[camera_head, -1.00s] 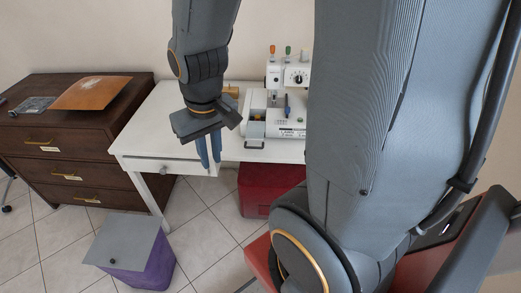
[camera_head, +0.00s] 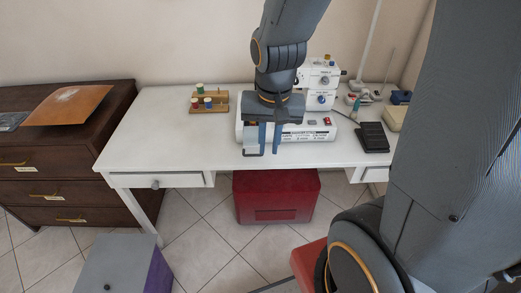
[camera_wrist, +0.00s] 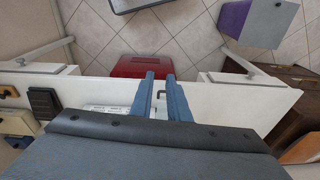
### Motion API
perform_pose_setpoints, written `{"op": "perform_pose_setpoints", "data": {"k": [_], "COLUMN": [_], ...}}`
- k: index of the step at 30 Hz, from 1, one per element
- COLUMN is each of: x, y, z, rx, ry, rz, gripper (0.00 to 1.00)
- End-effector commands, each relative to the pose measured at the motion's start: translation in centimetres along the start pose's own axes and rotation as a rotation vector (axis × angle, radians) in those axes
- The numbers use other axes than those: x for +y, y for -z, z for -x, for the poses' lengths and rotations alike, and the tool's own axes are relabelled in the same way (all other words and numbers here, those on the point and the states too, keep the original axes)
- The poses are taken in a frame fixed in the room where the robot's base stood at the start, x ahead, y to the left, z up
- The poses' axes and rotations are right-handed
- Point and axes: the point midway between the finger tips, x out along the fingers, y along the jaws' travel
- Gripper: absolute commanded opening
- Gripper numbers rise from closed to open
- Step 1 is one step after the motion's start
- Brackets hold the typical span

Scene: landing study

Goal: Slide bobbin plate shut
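The white sewing machine (camera_head: 304,132) stands on the white table, largely hidden behind my arm. The bobbin plate (camera_head: 250,143) is at the left front of its base and sticks out toward the table's front edge, with a dark handle at its end. The handle also shows in the wrist view (camera_wrist: 161,96), between the finger lines. My gripper (camera_head: 269,150) is open, with its two blue fingers pointing down beside the plate, on its right in the head view. Whether a finger touches the handle I cannot tell. The fingers show apart in the wrist view (camera_wrist: 161,82).
The white table (camera_head: 160,130) has clear room at left. A wooden spool rack (camera_head: 209,104) stands at the back, and a dark foot pedal (camera_head: 372,137) lies right of the machine. A red box (camera_head: 276,197) is under the table. A dark dresser (camera_head: 60,160) stands at left.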

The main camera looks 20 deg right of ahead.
Motion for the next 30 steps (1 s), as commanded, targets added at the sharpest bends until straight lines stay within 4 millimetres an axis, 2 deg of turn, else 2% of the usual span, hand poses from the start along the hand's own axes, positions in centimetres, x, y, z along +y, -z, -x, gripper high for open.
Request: {"op": "perform_pose_setpoints", "data": {"k": [1,12,18,24,30], "x": [-0.4,-2.9,-4.0,-4.4,-4.3], "y": [0.9,6.7,8.9,9.8,9.9], "z": [-1.0,-5.6,-7.4,-8.2,-9.6], "rx": [0.003,0.04,0.056,0.062,0.062], "ry": [-0.002,-0.001,0.01,0.017,0.015], "rz": [-0.104,-0.965,-1.313,-1.471,-1.489], "gripper": [0.15,0.15,0.15,0.15,0.15]}}
